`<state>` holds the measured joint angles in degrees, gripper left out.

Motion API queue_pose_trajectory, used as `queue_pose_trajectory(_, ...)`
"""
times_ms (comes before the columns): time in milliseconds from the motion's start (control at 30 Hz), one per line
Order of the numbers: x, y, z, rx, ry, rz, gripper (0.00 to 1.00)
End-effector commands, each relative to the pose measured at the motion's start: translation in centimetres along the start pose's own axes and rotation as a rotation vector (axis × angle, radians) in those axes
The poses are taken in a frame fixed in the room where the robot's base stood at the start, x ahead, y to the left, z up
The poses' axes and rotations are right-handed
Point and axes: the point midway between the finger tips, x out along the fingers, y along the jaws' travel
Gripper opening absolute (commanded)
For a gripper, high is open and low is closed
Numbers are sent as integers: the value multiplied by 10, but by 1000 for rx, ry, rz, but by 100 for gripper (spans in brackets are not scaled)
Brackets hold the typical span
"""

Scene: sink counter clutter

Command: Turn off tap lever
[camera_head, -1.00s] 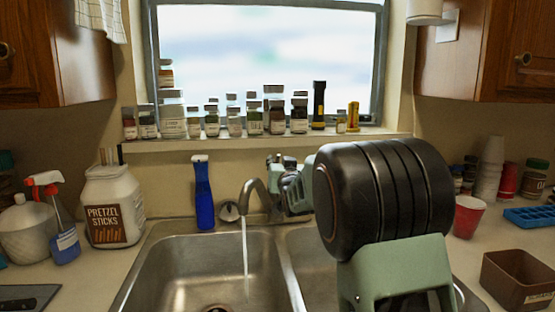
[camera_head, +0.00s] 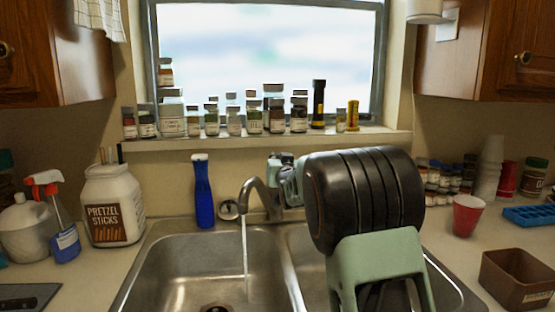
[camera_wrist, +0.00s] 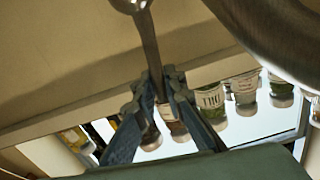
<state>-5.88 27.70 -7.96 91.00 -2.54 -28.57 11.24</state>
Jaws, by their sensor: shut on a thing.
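The tap (camera_head: 258,190) stands behind the double sink, and a stream of water (camera_head: 244,245) falls from its spout into the left basin. My gripper (camera_head: 279,165) is behind and right of the spout, partly hidden by my own arm. In the wrist view, the tap lever (camera_wrist: 146,38) is a thin metal bar running down between the fingers of my gripper (camera_wrist: 158,86). The fingers are shut on the lever. The head view does not clearly show the lever. A large metal curve in the wrist view, likely the tap spout (camera_wrist: 275,35), is at the upper right.
A blue bottle (camera_head: 203,192) stands left of the tap, beside a pretzel jar (camera_head: 112,205). Several small jars (camera_head: 233,121) line the window sill. A red cup (camera_head: 467,215) and a brown bin (camera_head: 518,280) are on the right counter. The left basin (camera_head: 180,265) is free of dishes.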

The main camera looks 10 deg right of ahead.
Motion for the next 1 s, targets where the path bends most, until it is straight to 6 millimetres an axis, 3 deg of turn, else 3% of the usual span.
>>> queue_pose_trajectory(433,-1,1,5,2,16,-2,0)
queue_pose_trajectory(1000,-12,4,13,28,165,-15,0)
